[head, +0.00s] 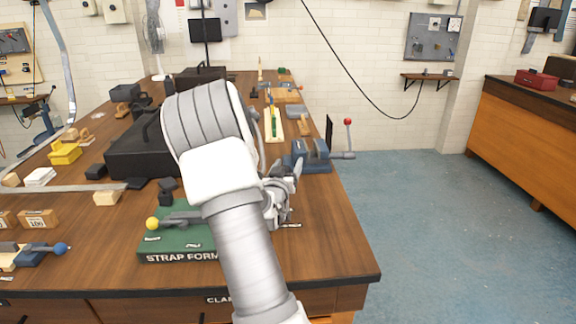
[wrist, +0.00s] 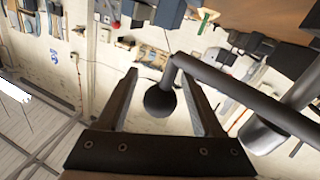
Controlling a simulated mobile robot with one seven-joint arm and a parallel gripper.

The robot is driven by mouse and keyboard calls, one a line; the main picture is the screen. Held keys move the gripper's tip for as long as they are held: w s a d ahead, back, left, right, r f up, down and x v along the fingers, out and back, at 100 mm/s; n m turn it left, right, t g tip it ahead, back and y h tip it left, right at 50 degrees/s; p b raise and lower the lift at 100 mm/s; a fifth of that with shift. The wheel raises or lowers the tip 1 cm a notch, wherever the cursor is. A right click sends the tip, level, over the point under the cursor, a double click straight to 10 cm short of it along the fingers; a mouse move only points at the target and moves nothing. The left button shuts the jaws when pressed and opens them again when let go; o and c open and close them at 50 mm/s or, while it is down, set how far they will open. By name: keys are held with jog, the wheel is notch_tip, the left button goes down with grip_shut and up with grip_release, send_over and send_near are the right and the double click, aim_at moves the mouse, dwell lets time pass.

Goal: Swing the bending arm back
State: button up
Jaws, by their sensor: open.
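The strap former has a green base (head: 165,246) near the front edge of the bench. A grey lever (head: 182,217) with a yellow ball (head: 152,223) sticks out at its left. My own arm hides much of the former in the head view. In the wrist view a dark bent bar (wrist: 235,88) ends in a dark ball knob (wrist: 160,101). My gripper (wrist: 160,76) is open, with the knob between its two fingers. I cannot tell whether either finger touches it. Which part of the former this bar is stays unclear in the head view.
A blue vise (head: 311,155) with a red-knobbed handle stands behind, at the bench's right edge. A black case (head: 135,158) and small wooden blocks lie to the left. A tool with a blue knob (head: 60,248) sits front left. The blue floor (head: 430,220) at right is clear.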

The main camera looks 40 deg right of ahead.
grip_shut()
dwell(1.4)
